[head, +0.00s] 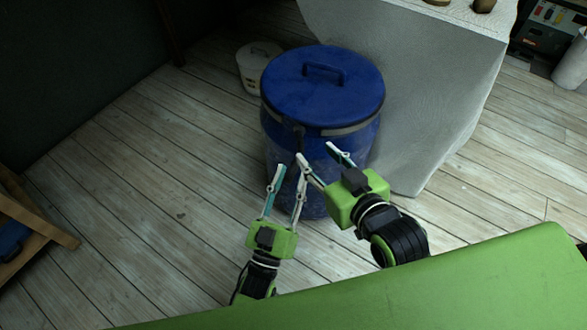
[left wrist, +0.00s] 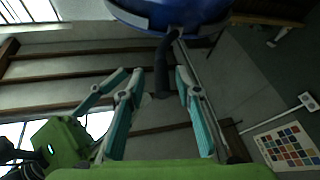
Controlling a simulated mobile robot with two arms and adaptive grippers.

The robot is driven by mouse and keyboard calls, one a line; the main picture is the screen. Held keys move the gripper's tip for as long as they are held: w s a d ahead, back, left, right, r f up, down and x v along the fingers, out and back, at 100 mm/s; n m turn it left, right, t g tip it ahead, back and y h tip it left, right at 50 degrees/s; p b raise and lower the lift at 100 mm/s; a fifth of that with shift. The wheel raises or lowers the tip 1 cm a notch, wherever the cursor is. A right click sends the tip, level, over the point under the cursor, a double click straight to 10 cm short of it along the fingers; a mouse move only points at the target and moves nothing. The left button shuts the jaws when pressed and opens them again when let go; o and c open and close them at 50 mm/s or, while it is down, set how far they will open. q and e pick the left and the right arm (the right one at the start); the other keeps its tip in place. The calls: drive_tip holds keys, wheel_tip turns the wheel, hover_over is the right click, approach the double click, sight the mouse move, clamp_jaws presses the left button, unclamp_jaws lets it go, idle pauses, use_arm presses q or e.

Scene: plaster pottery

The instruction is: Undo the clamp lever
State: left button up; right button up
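The blue drum (head: 321,98) stands on the floor with its lid on and a grey clamp ring (head: 350,129) around the rim. The dark clamp lever (head: 299,135) is at the front left of the ring. In the left wrist view the lever (left wrist: 162,66) hangs between my left gripper's fingertips (left wrist: 158,73), with gaps showing on both sides. My left gripper (head: 291,166) is open, just below the lever in the head view. My right gripper (head: 317,152) is open and empty, close to the drum's front; its inner finger overlaps the left gripper's in the picture.
A white bucket (head: 257,68) stands behind the drum to the left. A cloth-covered table (head: 432,95) is close on the drum's right. A wooden frame (head: 35,220) is at the far left. The plank floor (head: 150,180) left of the drum is clear.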

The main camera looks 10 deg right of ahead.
use_arm(q)
drive_tip(key=v, duration=0.9)
drive_tip(key=shift+s, duration=0.3)
